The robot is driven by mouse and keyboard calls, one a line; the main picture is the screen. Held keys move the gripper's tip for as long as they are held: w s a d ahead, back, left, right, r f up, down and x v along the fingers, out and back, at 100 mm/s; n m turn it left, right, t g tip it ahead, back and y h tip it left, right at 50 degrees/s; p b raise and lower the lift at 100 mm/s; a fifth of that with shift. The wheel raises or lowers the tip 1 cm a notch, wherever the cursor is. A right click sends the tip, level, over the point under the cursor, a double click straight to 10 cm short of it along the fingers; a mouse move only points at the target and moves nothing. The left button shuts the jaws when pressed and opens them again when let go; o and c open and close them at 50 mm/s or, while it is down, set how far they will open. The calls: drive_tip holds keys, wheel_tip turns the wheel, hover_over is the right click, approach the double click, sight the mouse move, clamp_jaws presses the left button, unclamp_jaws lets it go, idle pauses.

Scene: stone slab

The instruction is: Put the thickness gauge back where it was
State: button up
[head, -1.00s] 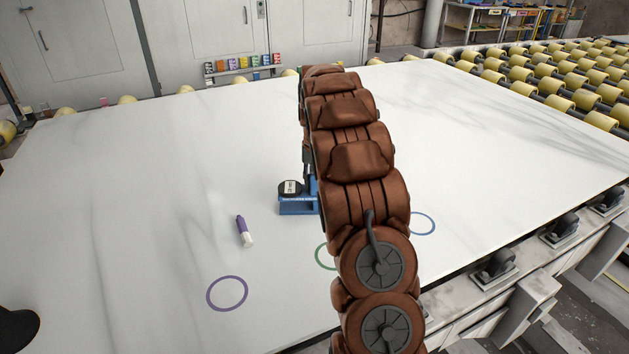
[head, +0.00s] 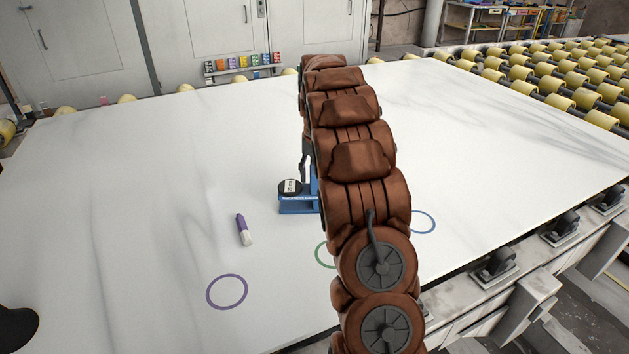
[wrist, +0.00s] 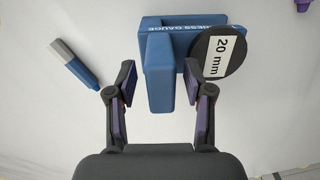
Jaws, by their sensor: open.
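The thickness gauge (head: 298,206) is a blue block-like tool with a black round dial marked 20 mm. It stands on the white slab in the head view, partly hidden behind my arm. In the wrist view the gauge (wrist: 160,75) lies straight ahead, with its blue upright part between my fingertips and the dial (wrist: 219,57) to the right. My gripper (wrist: 165,80) is open, one finger on each side of that blue part, with gaps showing. In the head view my gripper is mostly hidden by the arm.
A purple marker (head: 243,230) lies on the slab (head: 130,200) left of the gauge. Drawn rings in purple (head: 227,292), green (head: 320,256) and blue (head: 425,222) mark the slab. A blue marker (wrist: 73,64) shows in the wrist view. Yellow rollers (head: 560,75) lie beyond.

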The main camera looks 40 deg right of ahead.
drive_tip(key=shift+s+r+b, duration=0.1)
drive_tip(key=shift+r+b, duration=0.65)
drive_tip(key=shift+r, duration=4.3)
drive_tip(key=shift+s+a, duration=0.1)
drive_tip(key=shift+a, duration=0.1)
drive_tip(key=s+a+n+g, duration=0.1)
drive_tip(key=s+a+n, duration=0.1)
drive_tip(key=s+a, duration=0.65)
drive_tip(key=s+a+n, duration=0.1)
drive_tip(key=s+a, duration=0.4)
drive_tip(key=a, duration=0.7)
drive_tip(key=s+a+f+n, duration=0.1)
drive_tip(key=s+a+f, duration=0.2)
drive_tip(key=s, duration=0.5)
drive_tip(key=s+a+f+n, duration=0.2)
drive_tip(key=s+a, duration=0.2)
drive_tip(key=s, duration=0.4)
drive_tip(key=s+a+f+n+g, duration=0.1)
drive_tip(key=s+a+f, duration=0.2)
drive_tip(key=s, duration=0.5)
drive_tip(key=shift+a+f, duration=0.3)
drive_tip(key=shift+a, duration=0.2)
